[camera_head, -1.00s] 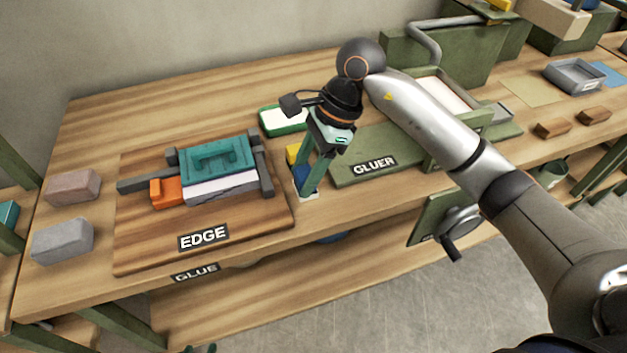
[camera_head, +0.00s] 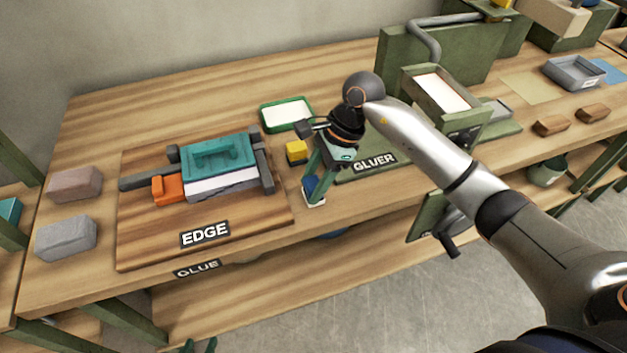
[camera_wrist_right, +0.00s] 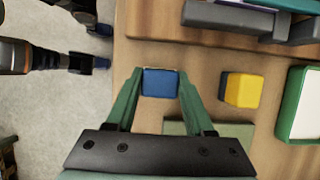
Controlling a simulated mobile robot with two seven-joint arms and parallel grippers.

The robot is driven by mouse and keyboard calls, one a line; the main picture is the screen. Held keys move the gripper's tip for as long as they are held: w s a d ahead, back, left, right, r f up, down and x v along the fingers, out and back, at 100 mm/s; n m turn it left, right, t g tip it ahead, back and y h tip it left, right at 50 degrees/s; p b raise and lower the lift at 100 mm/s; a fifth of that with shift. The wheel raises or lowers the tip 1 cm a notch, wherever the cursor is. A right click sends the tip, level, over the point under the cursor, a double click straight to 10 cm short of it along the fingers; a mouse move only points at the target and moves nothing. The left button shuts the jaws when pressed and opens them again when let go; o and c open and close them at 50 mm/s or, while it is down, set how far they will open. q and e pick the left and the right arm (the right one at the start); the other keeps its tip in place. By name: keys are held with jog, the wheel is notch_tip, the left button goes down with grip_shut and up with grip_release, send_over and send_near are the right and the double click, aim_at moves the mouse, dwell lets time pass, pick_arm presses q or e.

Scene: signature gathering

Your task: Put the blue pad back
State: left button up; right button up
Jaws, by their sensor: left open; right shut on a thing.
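The blue pad (camera_head: 312,187) is a small block with a pale underside, near the front edge of the bench between the EDGE board and the GLUER. My right gripper (camera_head: 314,190) points down and is shut on it. In the right wrist view the blue pad (camera_wrist_right: 160,83) sits between the two green fingertips. Whether it touches the bench or hangs just above it, I cannot tell.
A green-rimmed white tray (camera_head: 286,103) lies behind the yellow pad. The EDGE board (camera_head: 145,240) holds a teal block (camera_head: 217,160) and an orange clamp piece (camera_head: 165,189). The green GLUER (camera_head: 425,150) stands on the right. Two grey-brown blocks (camera_head: 66,238) lie far left.

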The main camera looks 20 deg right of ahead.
jog(key=o, duration=1.2)
jog(key=v, duration=1.2)
jog(key=shift+r, duration=0.2)
